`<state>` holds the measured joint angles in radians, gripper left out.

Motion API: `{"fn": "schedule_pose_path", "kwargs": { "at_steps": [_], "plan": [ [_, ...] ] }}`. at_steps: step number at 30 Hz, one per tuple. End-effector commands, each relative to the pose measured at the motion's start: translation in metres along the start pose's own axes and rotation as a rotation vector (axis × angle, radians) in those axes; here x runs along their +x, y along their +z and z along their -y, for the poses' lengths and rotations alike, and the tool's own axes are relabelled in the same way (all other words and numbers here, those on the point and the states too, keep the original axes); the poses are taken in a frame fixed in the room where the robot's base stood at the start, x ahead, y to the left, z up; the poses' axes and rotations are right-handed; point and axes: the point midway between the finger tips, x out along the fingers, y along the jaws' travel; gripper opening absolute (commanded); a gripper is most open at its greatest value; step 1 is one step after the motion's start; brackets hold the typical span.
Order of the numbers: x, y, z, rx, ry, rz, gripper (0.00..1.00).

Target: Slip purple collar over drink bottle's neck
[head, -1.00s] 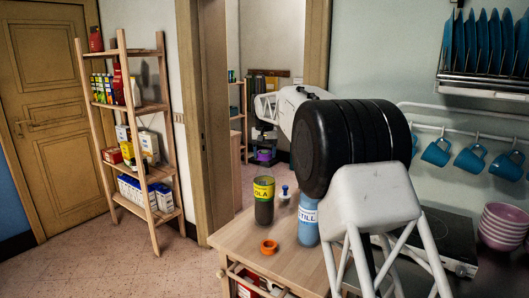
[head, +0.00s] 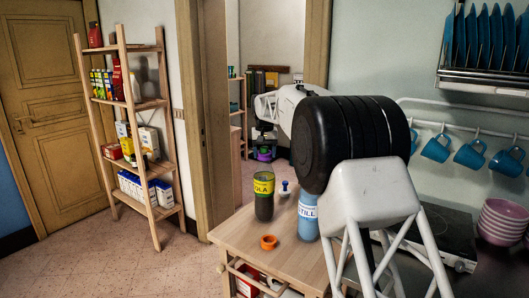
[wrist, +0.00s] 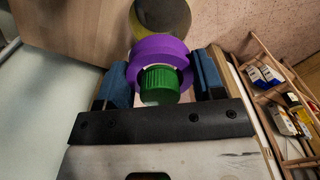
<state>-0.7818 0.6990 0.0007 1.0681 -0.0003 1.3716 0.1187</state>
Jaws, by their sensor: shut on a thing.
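My gripper (wrist: 160,80) is shut on the purple collar (wrist: 160,47), which sits between its blue fingers. In the head view the collar (head: 264,156) shows small, above and apart from the cola bottle in the picture. A green ribbed cap (wrist: 160,85) shows within the collar's opening in the wrist view. I cannot tell whether the collar is around a neck there or only near the cap. The dark cola bottle (head: 264,206), with a yellow-green label, stands upright on the table. A dark round shape (wrist: 165,15) with a yellowish side lies beyond the collar.
A blue bottle labelled STILL (head: 307,222) stands right of the cola bottle. An orange ring (head: 268,242) lies in front on the wooden table (head: 240,235). A small blue-and-white item (head: 285,189) stands behind. A wooden shelf (head: 165,165) with groceries stands left.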

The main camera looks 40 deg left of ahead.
Motion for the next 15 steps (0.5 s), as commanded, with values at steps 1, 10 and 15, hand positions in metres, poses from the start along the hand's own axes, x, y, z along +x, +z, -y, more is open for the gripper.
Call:
{"fn": "schedule_pose_path", "kwargs": {
  "at_steps": [1, 10, 15],
  "plan": [
    [0.0009, 0.0001, 0.0, 0.0, 0.0, 0.0, 0.24],
    [0.0062, 0.0001, 0.0, 0.0, 0.0, 0.0, 0.24],
    [0.0095, 0.0001, 0.0, 0.0, 0.0, 0.0, 0.24]
  ]
}}
